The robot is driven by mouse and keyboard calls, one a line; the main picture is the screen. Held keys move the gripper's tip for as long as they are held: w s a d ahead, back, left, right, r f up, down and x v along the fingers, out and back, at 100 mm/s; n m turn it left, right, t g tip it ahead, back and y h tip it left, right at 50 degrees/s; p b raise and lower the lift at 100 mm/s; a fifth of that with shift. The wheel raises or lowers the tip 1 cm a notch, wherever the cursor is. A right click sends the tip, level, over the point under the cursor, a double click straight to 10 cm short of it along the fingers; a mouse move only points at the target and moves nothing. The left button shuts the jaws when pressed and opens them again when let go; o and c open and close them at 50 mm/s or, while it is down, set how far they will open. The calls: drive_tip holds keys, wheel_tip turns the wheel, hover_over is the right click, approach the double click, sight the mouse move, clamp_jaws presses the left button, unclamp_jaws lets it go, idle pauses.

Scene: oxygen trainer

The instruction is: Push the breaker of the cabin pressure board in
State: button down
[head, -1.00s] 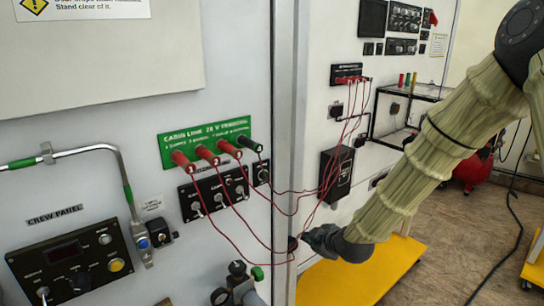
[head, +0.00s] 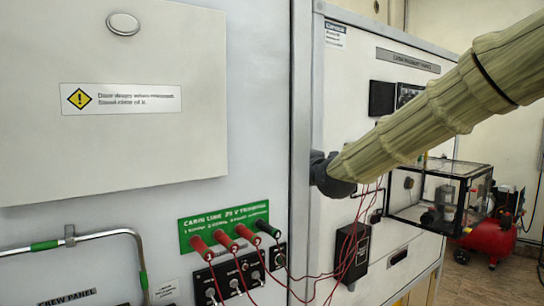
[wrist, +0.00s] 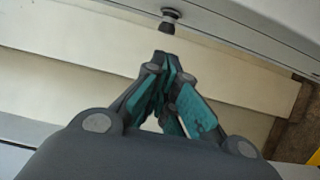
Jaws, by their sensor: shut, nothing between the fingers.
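A panel with a grey label strip, perhaps reading cabin pressure (head: 408,60), stands right of the vertical cabinet edge in the head view. My arm crosses in front of it and hides part of it. My gripper (wrist: 168,62) is shut and empty in the wrist view. A small dark round knob (wrist: 170,20) sticks out of a pale surface just beyond the fingertips, with a small gap in the picture. It may be the breaker, but I cannot tell for sure. In the head view the dark end of my arm is by the cabinet edge, and the fingertips are not clear.
A green terminal board (head: 228,226) holds red and black plugs. Thin red wires (head: 318,277) hang from it across to a black box (head: 351,252). A clear case (head: 440,198) and a red tank (head: 487,240) stand at the right.

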drive_tip(key=p+x, duration=0.3)
drive_tip(key=x, duration=0.7)
drive_tip(key=shift+p, duration=0.4)
idle(0.4)
